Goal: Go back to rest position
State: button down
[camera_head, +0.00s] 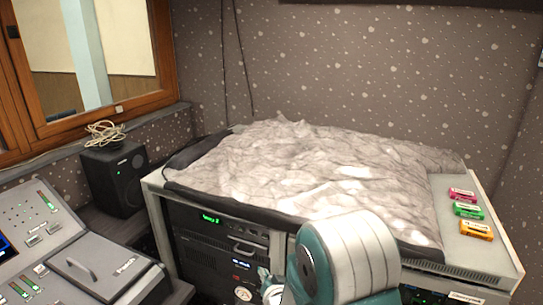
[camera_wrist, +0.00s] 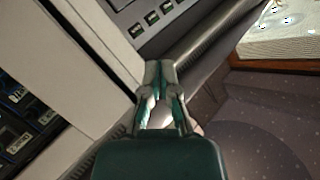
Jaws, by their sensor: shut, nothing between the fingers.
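My gripper (camera_wrist: 160,75) shows in the wrist view with its two fingers together and nothing between them. It points past a grey console edge and down towards the dark floor. In the head view, my teal and white arm is at the bottom middle, in front of the rack cabinet. A small part of my gripper (camera_head: 268,285) may show left of the arm there; most of it is hidden. The lighting console (camera_head: 70,250) with green-lit faders is at the lower left. My gripper appears apart from it.
A rack cabinet (camera_head: 222,255) carries a crumpled grey cloth (camera_head: 290,165). Pink (camera_head: 462,195), green (camera_head: 468,211) and orange (camera_head: 476,230) small boxes lie on its right end. A black speaker (camera_head: 117,178) stands at left below the window. Dark floor (camera_wrist: 240,125) is open right of my gripper.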

jog(key=s+d+r+n+g+h, duration=0.1)
jog(key=s+d+r+g+h, duration=0.1)
jog(key=s+d+r, duration=0.4)
jog(key=s+d+r+g+h, duration=0.2)
jog(key=d+r, duration=0.3)
jog(key=r, duration=0.4)
jog(key=s+d+r+g, duration=0.2)
jog(key=s+d, duration=0.1)
jog(key=s, duration=0.8)
jog(key=s+d+r+n+g+h, duration=0.1)
jog(key=s+d+r+g, duration=0.1)
jog(key=s, duration=0.9)
jog(key=shift+d+r+n+g, duration=0.3)
jog(key=shift+d+r, duration=0.3)
jog(key=shift+d, duration=0.15)
